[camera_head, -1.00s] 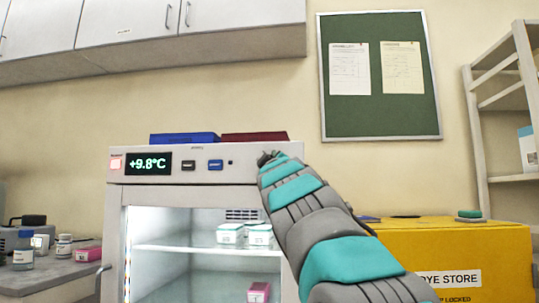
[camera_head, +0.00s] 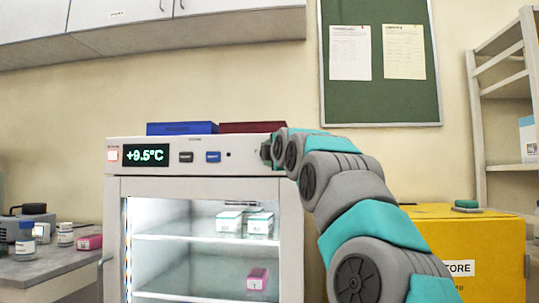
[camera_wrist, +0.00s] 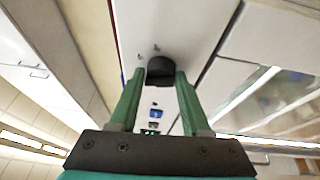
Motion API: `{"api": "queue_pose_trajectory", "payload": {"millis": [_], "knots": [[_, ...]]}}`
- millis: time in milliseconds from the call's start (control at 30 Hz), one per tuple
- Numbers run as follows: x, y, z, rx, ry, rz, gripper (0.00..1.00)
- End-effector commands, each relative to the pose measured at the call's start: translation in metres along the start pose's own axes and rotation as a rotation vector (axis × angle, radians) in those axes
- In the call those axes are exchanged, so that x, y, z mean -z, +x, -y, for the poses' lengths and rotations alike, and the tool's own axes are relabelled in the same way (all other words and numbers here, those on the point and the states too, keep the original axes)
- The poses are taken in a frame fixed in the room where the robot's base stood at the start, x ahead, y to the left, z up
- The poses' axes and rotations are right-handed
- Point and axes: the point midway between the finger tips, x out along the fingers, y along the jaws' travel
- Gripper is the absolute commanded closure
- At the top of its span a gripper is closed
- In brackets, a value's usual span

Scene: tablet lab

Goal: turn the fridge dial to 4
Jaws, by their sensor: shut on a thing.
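The fridge (camera_head: 240,170) is a light grey unit with a glass door and a lit interior. Its display (camera_head: 146,155) reads +9.5°C. Two buttons, dark and blue, sit right of the display. The dial (camera_wrist: 160,70) is a round black knob, seen in the wrist view. My gripper (camera_wrist: 156,82) has its two green fingers on either side of the dial and is shut on it. In the head view my gripper (camera_head: 268,152) is at the panel's right end, and the dial is hidden there. Small marks beside the dial are too small to read.
A blue box (camera_head: 182,128) and a dark red box (camera_head: 252,127) lie on top of the fridge. A yellow cabinet (camera_head: 480,240) stands to the right. Bottles and a pink box (camera_head: 88,242) are on the left counter. Boxes stand on shelves inside the fridge.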

Motion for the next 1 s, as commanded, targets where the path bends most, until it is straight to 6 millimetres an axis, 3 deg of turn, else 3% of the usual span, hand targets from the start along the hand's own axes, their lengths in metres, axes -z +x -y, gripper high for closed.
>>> {"api": "queue_pose_trajectory", "payload": {"millis": [400,1000], "knots": [[0.0007,0.0030,0.0038,0.074,-0.161,-0.011,1.00],[0.0008,0.0024,0.0043,0.091,-0.194,-0.015,1.00]]}}
